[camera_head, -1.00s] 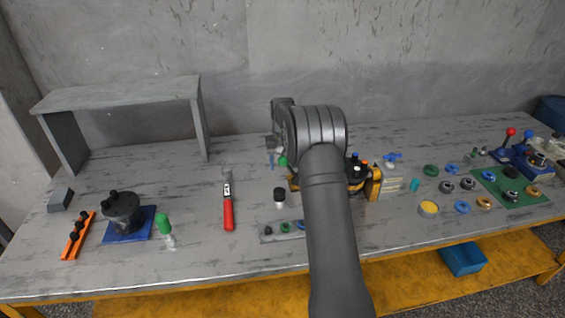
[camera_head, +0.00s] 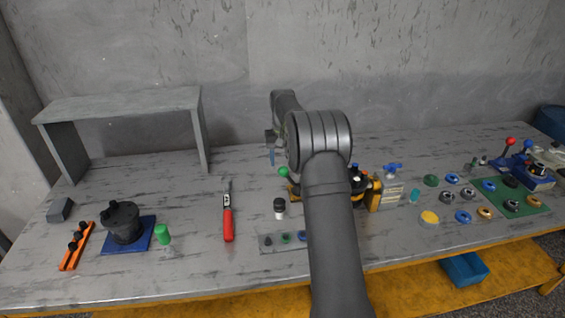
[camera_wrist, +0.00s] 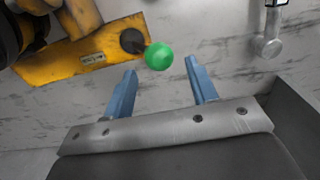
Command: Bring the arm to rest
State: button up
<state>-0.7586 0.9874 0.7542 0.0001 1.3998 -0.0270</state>
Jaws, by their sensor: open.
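My gripper (camera_wrist: 163,92) is open and empty in the wrist view, its two blue fingers apart above the table. A green ball knob (camera_wrist: 158,56) lies just beyond the fingertips in that picture, beside a yellow fixture (camera_wrist: 80,54); I see no contact with the fingers. In the head view my arm rises from the bottom and partly hides the yellow and black fixture (camera_head: 373,195). The green knob (camera_head: 283,172) shows left of the arm, and a blue finger (camera_head: 271,157) shows above it.
A red-handled tool (camera_head: 228,220) and a black-capped bottle (camera_head: 279,208) are left of my arm. A black motor part (camera_head: 122,222) sits on a blue mat (camera_head: 143,240). A grey shelf (camera_head: 120,103) stands at the back left. Rings and a green mat (camera_head: 532,192) are at the right.

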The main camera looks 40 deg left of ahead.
aim_at(284, 167)
notch_tip(284, 167, down, 6)
jog(key=shift+f, duration=0.1)
jog(key=shift+w+d, duration=0.1)
dwell(0.6)
dwell(1.0)
